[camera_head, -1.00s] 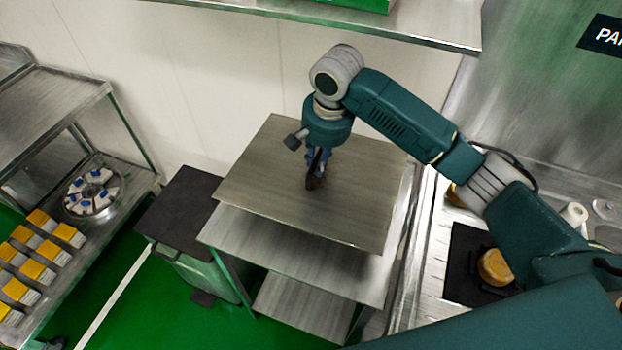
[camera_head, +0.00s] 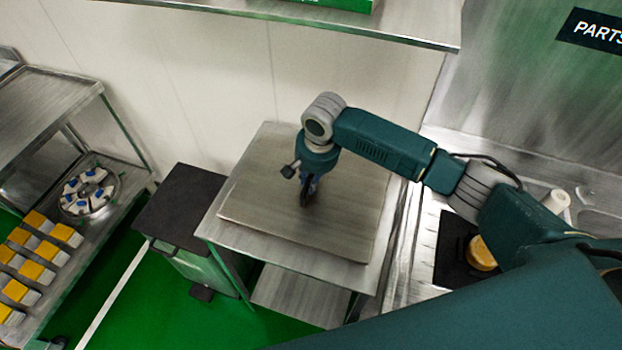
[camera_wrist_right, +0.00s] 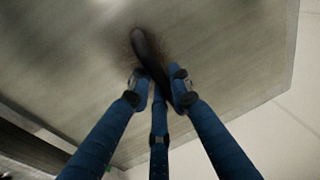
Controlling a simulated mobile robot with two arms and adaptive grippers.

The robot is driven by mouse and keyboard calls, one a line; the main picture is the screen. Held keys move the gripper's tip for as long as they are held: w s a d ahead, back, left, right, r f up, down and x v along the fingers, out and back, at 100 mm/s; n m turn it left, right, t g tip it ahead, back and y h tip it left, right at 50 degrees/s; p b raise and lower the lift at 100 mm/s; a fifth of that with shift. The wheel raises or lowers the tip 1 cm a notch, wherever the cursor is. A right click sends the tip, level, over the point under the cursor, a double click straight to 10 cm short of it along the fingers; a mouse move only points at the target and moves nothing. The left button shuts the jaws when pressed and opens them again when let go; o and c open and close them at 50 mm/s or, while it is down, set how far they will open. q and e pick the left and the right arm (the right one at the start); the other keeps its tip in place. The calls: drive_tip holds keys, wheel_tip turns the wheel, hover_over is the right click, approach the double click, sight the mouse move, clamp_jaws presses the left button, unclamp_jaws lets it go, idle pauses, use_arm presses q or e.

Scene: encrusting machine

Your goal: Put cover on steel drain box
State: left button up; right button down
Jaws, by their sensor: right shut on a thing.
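The cover (camera_head: 265,226) is a flat, square brushed-steel plate with a dark handle (camera_wrist_right: 150,55) at its middle. My right gripper (camera_head: 309,190) is shut on that handle from above, and its blue fingers close around it in the right wrist view (camera_wrist_right: 158,88). The cover lies over the steel drain box (camera_head: 220,238), whose front and left edges show around it. The cover looks roughly level and close above the box or touching it; I cannot tell which. The box's top opening is hidden under the cover. My left gripper is not in view.
A black-lidded bin (camera_head: 180,210) stands close left of the box. A steel rack (camera_head: 45,110) with a round tray and yellow-and-white boxes is at the far left. A steel counter with a black mat (camera_head: 452,255) is at the right. A shelf (camera_head: 300,18) overhangs behind.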

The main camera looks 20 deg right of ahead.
drive_tip(key=shift+w+r, duration=0.1)
drive_tip(key=c, duration=1.9)
unclamp_jaws()
drive_tip(key=shift+c, duration=0.2)
drive_tip(key=o, duration=0.3)
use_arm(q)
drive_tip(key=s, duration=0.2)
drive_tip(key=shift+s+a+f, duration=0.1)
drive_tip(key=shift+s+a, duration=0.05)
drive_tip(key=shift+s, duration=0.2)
use_arm(e)
drive_tip(key=shift+s, duration=0.2)
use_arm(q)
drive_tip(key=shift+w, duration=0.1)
